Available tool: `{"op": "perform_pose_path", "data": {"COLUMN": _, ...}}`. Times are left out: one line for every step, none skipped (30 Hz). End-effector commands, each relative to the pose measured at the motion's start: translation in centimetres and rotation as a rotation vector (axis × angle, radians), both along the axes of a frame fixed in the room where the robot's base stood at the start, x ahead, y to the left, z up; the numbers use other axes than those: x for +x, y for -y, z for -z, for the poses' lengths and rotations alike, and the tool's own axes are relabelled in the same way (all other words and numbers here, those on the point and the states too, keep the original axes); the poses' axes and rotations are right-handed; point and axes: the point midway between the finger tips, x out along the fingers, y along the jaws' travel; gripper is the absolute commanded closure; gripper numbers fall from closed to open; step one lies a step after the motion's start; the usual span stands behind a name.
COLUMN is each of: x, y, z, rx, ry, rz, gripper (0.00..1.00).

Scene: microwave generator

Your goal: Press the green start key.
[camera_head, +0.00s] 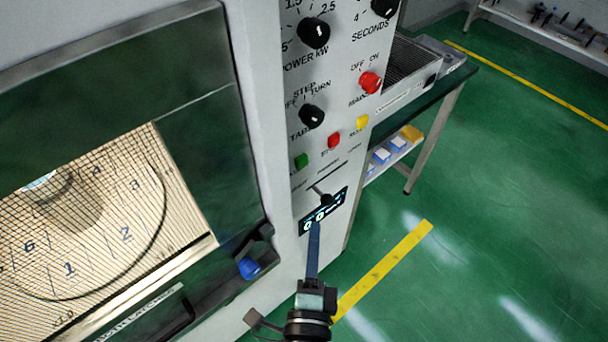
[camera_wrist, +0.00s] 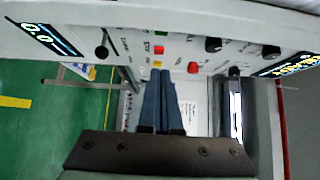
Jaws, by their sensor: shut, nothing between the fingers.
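In the wrist view the green key (camera_wrist: 160,33) is beyond my fingertips, past the red key (camera_wrist: 158,49) and the yellow key (camera_wrist: 156,63). My gripper (camera_head: 315,226) has its long blue fingers together and empty. In the head view the tips show over the lower edge of the small display, below the keys. In the wrist view the fingertips (camera_wrist: 159,73) appear just short of the yellow key. I cannot tell their distance from the panel.
A black knob (camera_head: 323,198) sticks out by the small lit display (camera_head: 312,217). Black dials and a red mains knob (camera_head: 371,81) are above the keys. The microwave door (camera_head: 185,140) with a blue-tipped latch (camera_head: 249,267) is at left. Green floor is open at right.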

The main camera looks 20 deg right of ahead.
Motion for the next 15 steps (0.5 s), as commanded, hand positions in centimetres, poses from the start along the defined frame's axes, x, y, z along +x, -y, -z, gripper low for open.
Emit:
{"op": "perform_pose_path", "data": {"x": 0.5, "y": 0.2, "z": -0.2, "rx": 0.000, "ry": 0.001, "rz": 0.001, "gripper": 1.00}}
{"op": "perform_pose_path", "data": {"x": 0.8, "y": 0.4, "z": -0.2, "rx": -0.001, "ry": 0.002, "rz": 0.001, "gripper": 1.00}}
{"op": "perform_pose_path", "data": {"x": 1.3, "y": 0.6, "z": -0.3, "rx": -0.002, "ry": 0.002, "rz": 0.001, "gripper": 1.00}}
{"op": "perform_pose_path", "data": {"x": 1.7, "y": 0.8, "z": -0.3, "rx": -0.002, "ry": 0.002, "rz": 0.001, "gripper": 1.00}}
{"op": "perform_pose_path", "data": {"x": 2.1, "y": 1.0, "z": -0.4, "rx": -0.002, "ry": 0.002, "rz": 0.002, "gripper": 1.00}}
{"op": "perform_pose_path", "data": {"x": 2.8, "y": 1.4, "z": -0.3, "rx": -0.002, "ry": 0.004, "rz": 0.002, "gripper": 1.00}}
{"op": "perform_pose_path", "data": {"x": 3.3, "y": 1.6, "z": -0.3, "rx": -0.001, "ry": 0.003, "rz": 0.002, "gripper": 1.00}}
{"op": "perform_pose_path", "data": {"x": 3.8, "y": 1.8, "z": -0.4, "rx": -0.002, "ry": 0.004, "rz": 0.002, "gripper": 1.00}}
{"op": "perform_pose_path", "data": {"x": 4.5, "y": 2.1, "z": -0.4, "rx": -0.003, "ry": 0.003, "rz": 0.001, "gripper": 1.00}}
{"op": "perform_pose_path", "data": {"x": 4.9, "y": 2.3, "z": -0.3, "rx": -0.002, "ry": 0.002, "rz": 0.001, "gripper": 1.00}}
{"op": "perform_pose_path", "data": {"x": 5.5, "y": 2.6, "z": -0.3, "rx": -0.003, "ry": 0.003, "rz": 0.001, "gripper": 1.00}}
{"op": "perform_pose_path", "data": {"x": 6.1, "y": 2.9, "z": -0.3, "rx": -0.001, "ry": 0.003, "rz": 0.001, "gripper": 1.00}}
{"op": "perform_pose_path", "data": {"x": 6.6, "y": 3.1, "z": -0.3, "rx": -0.001, "ry": 0.003, "rz": 0.001, "gripper": 1.00}}
{"op": "perform_pose_path", "data": {"x": 7.1, "y": 3.4, "z": -0.3, "rx": -0.001, "ry": 0.003, "rz": 0.002, "gripper": 1.00}}
{"op": "perform_pose_path", "data": {"x": 7.8, "y": 3.7, "z": -0.2, "rx": -0.002, "ry": 0.002, "rz": 0.001, "gripper": 1.00}}
